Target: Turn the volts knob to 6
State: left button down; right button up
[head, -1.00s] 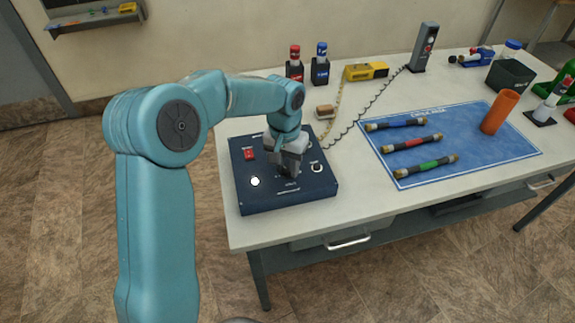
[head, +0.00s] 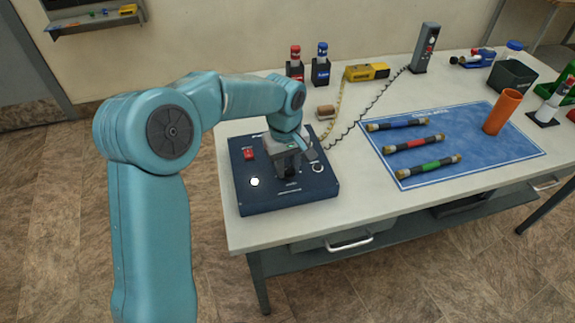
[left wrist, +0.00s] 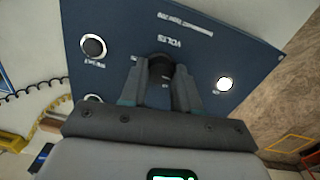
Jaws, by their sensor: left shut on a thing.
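The dark blue trainer panel (head: 262,200) lies on the table, and also fills the upper middle of the left wrist view (left wrist: 125,25). The black volts knob (left wrist: 161,66) is near the VOLTS lettering. My left gripper (left wrist: 160,88) has a finger on each side of the knob and is shut on it. In the head view my left gripper (head: 288,170) points down onto the panel and hides most of the knob. The number the knob points to is not readable. My right gripper is not in view.
The panel also has a red switch (head: 248,154), a lit white round lamp (head: 254,182) and a white-ringed round control (head: 317,168). Behind it are a small brown block (head: 325,111) and a coiled cord (head: 372,113). A blue mat (head: 480,150) with several cylinders is to the right.

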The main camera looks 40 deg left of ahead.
pick_arm(q)
jog(key=shift+w+r+n, duration=0.15)
jog(key=shift+r+n, duration=0.1)
jog(key=shift+n, duration=0.25)
jog(key=c, duration=0.8)
grip_release()
jog(key=shift+f, duration=0.1)
jog(key=r, duration=0.5)
jog(key=r+p, duration=0.1)
jog(key=r, duration=0.5)
jog(key=s+r+p, duration=0.1)
jog(key=r, duration=0.4)
jog(key=shift+a+r, duration=0.15)
jog(key=shift+r, duration=0.05)
jog(key=shift+f, duration=0.1)
